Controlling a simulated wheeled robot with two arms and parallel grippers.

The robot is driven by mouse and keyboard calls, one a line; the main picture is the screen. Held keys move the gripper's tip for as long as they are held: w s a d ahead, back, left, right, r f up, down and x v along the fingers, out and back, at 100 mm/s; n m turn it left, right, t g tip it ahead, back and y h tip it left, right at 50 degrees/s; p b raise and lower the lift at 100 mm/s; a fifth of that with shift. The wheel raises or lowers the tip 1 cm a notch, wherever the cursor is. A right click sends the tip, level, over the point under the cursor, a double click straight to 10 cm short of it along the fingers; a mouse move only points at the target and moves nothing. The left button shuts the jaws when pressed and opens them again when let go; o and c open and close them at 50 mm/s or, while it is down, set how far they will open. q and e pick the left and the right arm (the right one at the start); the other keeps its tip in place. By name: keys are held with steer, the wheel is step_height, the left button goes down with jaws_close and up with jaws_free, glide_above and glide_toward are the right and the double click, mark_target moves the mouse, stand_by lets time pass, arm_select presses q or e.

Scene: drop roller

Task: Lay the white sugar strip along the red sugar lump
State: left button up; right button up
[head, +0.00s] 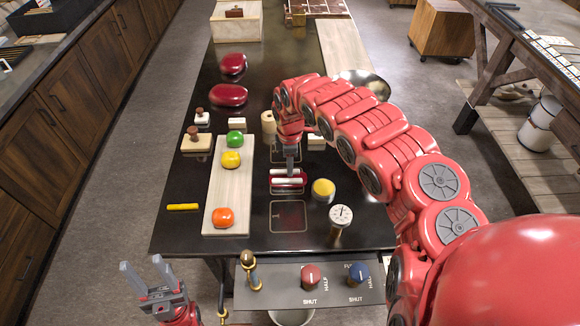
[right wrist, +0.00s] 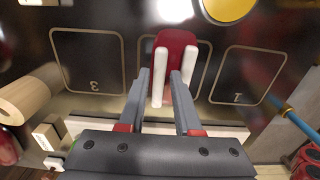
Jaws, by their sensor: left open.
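The red sugar lump (head: 288,187) lies on the dark counter below my right gripper; it also shows in the right wrist view (right wrist: 176,40). Two white sugar strips lie along its opposite long sides: one left strip (right wrist: 157,80) and one right strip (right wrist: 189,72) in the right wrist view. I cannot tell whether both touch the lump. My left gripper (head: 144,262) is open and empty, in front of the counter at lower left.
A pale board (head: 228,190) with green, yellow and orange lumps lies left of the red lump. A yellow-topped jar (head: 323,190) and a dial gauge (head: 341,216) stand to its right. An empty outlined square (head: 288,216) is in front. A knob panel (head: 310,284) lines the near edge.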

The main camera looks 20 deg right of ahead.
step_height(320, 180, up, 11)
steer(key=b, duration=0.2)
steer(key=shift+s+b, duration=0.15)
steer(key=shift+b, duration=0.15)
steer(key=shift+d+r, duration=0.1)
steer(key=shift+d, duration=0.05)
